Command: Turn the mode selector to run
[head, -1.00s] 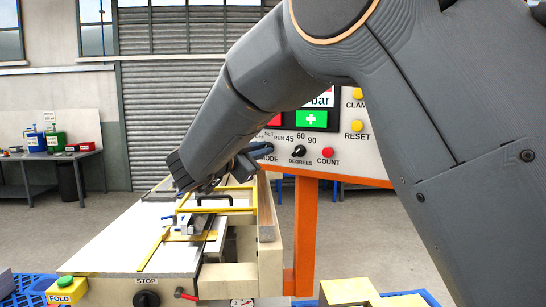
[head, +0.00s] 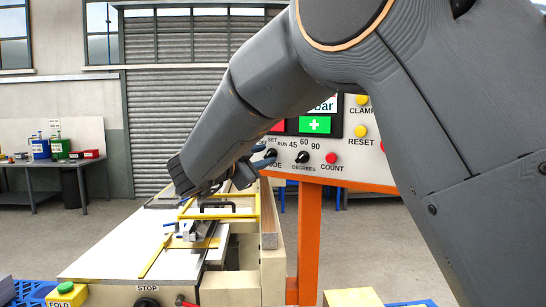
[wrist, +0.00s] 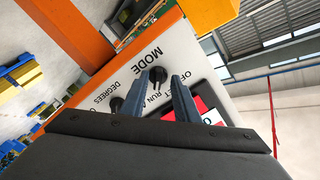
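The mode selector is a black knob (wrist: 157,74) on the white control panel, beside the MODE label in the wrist view. It also shows in the head view (head: 270,155), partly covered by my gripper. Its pointer seems to slant toward the RUN mark, but it is small and hard to read. My gripper (wrist: 160,79) is open in the wrist view, with one blue-grey finger on each side of the knob. The fingers look apart from the knob; depth is hard to judge. In the head view my gripper (head: 260,157) is at the panel's lower left.
The degrees knob (head: 302,157) and red count button (head: 331,158) sit just right of the mode knob. The reset button (head: 361,132) is above. An orange post (head: 309,235) carries the panel. The folding machine's white table (head: 120,245) lies below left.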

